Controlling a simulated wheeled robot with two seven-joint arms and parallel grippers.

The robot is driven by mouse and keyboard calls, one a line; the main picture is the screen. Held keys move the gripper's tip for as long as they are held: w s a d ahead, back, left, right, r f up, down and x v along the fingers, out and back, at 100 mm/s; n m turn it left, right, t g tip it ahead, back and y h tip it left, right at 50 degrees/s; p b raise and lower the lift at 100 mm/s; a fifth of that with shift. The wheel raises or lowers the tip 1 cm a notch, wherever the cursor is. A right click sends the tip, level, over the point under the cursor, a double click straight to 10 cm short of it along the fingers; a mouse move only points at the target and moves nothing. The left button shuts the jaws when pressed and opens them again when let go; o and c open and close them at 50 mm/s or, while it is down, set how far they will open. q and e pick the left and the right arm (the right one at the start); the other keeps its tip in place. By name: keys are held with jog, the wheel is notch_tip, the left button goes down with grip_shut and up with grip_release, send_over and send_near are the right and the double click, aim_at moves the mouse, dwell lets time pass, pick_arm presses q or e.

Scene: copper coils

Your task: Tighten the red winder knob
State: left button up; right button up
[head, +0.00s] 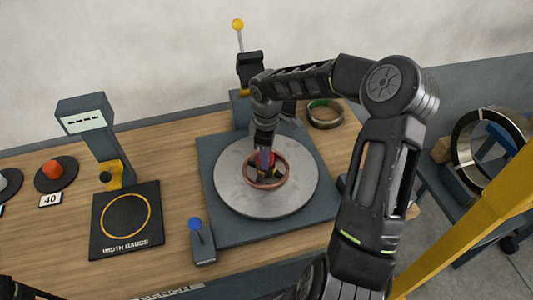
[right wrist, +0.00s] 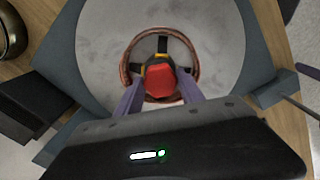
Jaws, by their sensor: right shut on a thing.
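The red winder knob (right wrist: 160,80) sits at the middle of the winder's round grey plate (head: 233,191), inside a copper coil ring (head: 281,180). My right gripper (head: 265,158) points down over the plate's centre. In the right wrist view its two purple fingers (right wrist: 160,90) stand on either side of the knob and are shut on it. The gripper hides part of the knob in the head view. A small dark part at the lower left corner of the head view may be my left arm; no left gripper fingers show.
A lever with a blue ball (head: 194,224) stands at the winder's front left, and a yellow-tipped lever (head: 238,25) behind it. The width gauge (head: 150,241) is at left. A dark ring (head: 326,121) lies behind right. Bare wood lies left of the winder.

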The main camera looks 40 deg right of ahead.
jog(key=c, duration=0.3)
